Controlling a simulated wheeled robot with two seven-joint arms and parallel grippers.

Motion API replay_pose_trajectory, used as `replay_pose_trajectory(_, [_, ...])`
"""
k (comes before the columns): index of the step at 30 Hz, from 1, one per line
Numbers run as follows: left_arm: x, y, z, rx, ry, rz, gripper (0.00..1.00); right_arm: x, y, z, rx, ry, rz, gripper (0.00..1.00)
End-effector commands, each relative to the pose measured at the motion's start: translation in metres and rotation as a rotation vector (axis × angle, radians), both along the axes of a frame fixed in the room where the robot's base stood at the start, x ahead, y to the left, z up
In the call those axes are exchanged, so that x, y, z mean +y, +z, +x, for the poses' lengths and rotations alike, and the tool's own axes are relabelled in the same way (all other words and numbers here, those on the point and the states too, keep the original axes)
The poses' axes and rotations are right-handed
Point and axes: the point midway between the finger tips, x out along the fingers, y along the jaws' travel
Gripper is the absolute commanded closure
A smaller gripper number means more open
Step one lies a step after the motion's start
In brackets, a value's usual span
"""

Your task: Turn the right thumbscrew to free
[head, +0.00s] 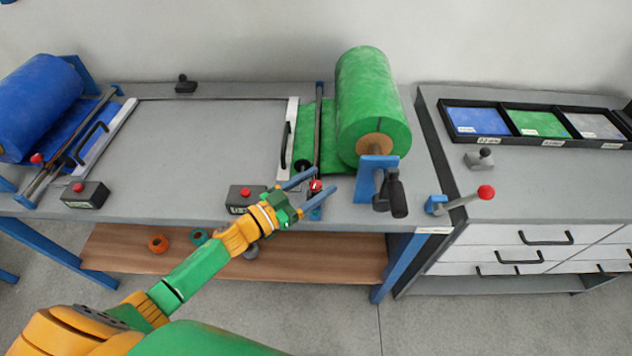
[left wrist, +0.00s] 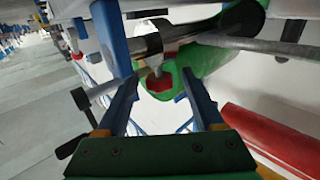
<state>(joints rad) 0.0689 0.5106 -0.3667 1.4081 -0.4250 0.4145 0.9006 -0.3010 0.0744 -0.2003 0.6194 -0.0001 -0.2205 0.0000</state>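The right thumbscrew (head: 316,186), a small red knob, sits at the front end of the clamp bar beside the green roll (head: 372,105). It also shows in the left wrist view (left wrist: 158,84). My left gripper (head: 322,180) is open, with its two blue fingers spread on either side of the red knob near their tips. In the left wrist view the knob lies between the fingers, with visible gaps; whether either finger touches it I cannot tell. The left thumbscrew (head: 36,158) is red too, beside the blue roll (head: 40,95). My right gripper is not in view.
A box with a red button (head: 245,196) stands just left of my gripper. A black crank handle (head: 396,192) on a blue bracket is to its right. A red-knobbed lever (head: 485,192) is further right. The grey table between the rolls (head: 200,140) is clear.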

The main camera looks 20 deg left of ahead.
Motion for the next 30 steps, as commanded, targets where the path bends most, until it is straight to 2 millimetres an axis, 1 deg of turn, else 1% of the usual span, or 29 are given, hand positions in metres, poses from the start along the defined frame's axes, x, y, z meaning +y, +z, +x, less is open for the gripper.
replay_pose_trajectory(1, [0.000, 0.000, 0.000, 0.000, 0.000, 0.000, 0.44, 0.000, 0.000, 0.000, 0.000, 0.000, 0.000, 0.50])
replay_pose_trajectory(7, [0.000, 0.000, 0.000, 0.000, 0.000, 0.000, 0.98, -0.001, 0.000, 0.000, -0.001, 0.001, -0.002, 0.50])
replay_pose_trajectory(8, [0.000, 0.000, 0.000, 0.000, 0.000, 0.000, 1.00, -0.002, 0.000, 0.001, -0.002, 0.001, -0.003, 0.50])
replay_pose_trajectory(12, [-0.001, 0.002, 0.000, 0.000, 0.023, -0.005, 1.00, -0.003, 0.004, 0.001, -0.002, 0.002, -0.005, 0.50])
replay_pose_trajectory(15, [-0.002, 0.005, -0.001, -0.001, 0.117, -0.012, 1.00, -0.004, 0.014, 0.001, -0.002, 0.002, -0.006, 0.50])
replay_pose_trajectory(18, [-0.002, 0.002, -0.001, -0.001, 0.207, -0.011, 1.00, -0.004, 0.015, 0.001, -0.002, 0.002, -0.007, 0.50])
replay_pose_trajectory(21, [-0.001, 0.001, -0.001, 0.000, 0.261, -0.005, 1.00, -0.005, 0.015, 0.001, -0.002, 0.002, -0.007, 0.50])
replay_pose_trajectory(30, [0.000, 0.000, -0.001, 0.000, 0.278, 0.000, 1.00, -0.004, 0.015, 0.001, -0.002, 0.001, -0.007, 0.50])
